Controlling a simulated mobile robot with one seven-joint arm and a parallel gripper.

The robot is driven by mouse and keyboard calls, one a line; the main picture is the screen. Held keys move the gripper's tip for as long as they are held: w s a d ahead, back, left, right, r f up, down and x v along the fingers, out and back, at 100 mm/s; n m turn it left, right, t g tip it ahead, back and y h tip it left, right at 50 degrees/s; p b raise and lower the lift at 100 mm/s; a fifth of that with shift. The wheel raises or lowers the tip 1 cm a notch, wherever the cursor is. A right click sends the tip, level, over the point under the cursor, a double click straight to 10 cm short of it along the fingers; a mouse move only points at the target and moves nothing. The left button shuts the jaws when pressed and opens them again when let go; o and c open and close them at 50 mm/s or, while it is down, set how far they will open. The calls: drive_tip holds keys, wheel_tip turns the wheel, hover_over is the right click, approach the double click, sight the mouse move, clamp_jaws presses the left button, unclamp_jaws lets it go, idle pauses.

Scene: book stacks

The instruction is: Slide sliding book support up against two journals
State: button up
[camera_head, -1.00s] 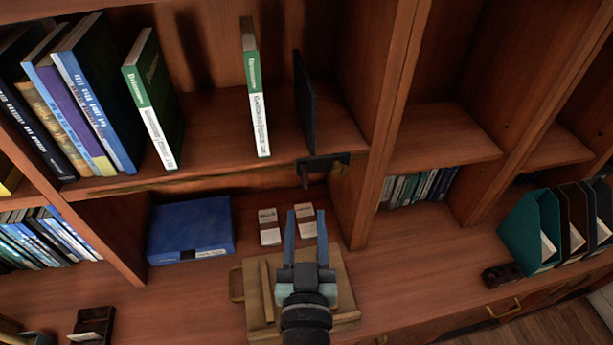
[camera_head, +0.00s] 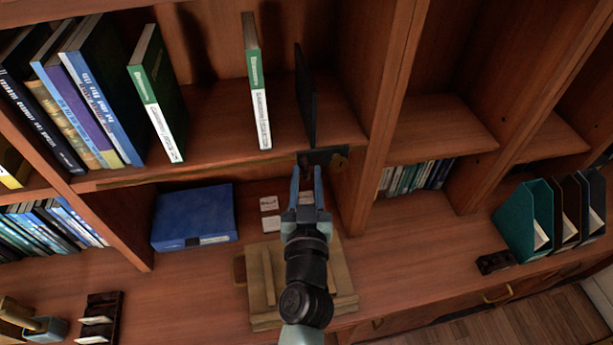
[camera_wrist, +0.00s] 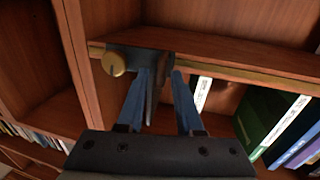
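The sliding book support is a thin black upright plate (camera_head: 306,98) on the upper shelf, with a dark bracket (camera_head: 322,156) at the shelf's front edge. The bracket and its brass knob (camera_wrist: 114,64) show in the wrist view. Two green journals with white-banded spines stand to the left of the plate: the nearer one (camera_head: 257,85) is apart from it, the other (camera_head: 157,95) is further left. My gripper (camera_head: 307,170) is open just below the bracket. In the wrist view its blue fingers (camera_wrist: 163,85) are spread, with the bracket's hanging tab (camera_wrist: 155,92) between them, closer to the left finger.
Several blue and dark books (camera_head: 85,90) stand left of the journals. A brass-coloured rail (camera_wrist: 240,73) runs along the shelf edge. A vertical divider (camera_head: 386,110) stands right of the support. Below are a blue box (camera_head: 193,215) and a tan case (camera_head: 262,285).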

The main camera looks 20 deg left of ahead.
clamp_jaws()
idle(1.2)
